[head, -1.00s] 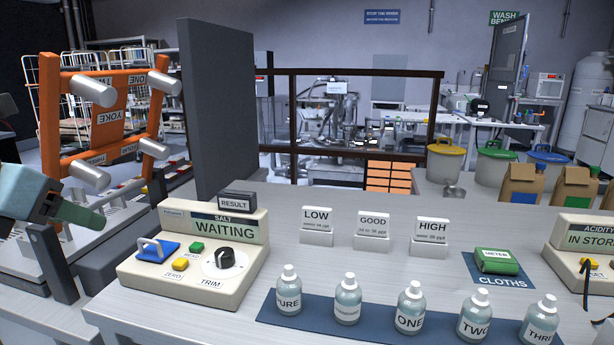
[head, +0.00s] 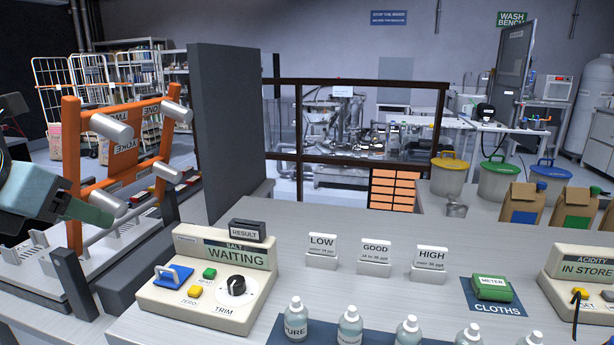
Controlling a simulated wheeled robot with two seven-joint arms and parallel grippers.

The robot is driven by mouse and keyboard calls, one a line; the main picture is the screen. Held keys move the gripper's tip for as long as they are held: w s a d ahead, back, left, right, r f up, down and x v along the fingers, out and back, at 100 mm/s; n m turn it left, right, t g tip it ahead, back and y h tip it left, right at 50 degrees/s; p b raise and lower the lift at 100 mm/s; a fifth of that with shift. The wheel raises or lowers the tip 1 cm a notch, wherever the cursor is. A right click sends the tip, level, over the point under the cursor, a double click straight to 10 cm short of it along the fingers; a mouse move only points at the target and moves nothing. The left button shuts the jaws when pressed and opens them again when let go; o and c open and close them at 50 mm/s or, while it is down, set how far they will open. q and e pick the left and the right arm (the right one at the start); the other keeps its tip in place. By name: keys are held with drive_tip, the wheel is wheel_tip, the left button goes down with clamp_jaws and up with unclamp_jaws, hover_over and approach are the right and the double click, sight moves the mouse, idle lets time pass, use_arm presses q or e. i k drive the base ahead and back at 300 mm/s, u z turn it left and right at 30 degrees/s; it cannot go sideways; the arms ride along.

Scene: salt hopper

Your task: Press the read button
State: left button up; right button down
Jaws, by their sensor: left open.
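The salt meter (head: 212,280) is a cream box on the bench, its display reading "SALT WAITING". Its green read button (head: 209,273) sits on the top face, with a yellow zero button (head: 195,292) in front of it. A blue lidded part (head: 173,275) is to the left and a black trim knob (head: 236,285) to the right. My left gripper (head: 98,216) is at the left edge, left of the meter and apart from it. It is open, and nothing shows in it. My right gripper is not clearly in view.
An orange yoke frame (head: 72,170) with grey cylinders stands near my left gripper. A tall grey panel (head: 222,130) rises behind the meter.

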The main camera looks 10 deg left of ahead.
sight(210, 274)
drive_tip(key=k, duration=0.95)
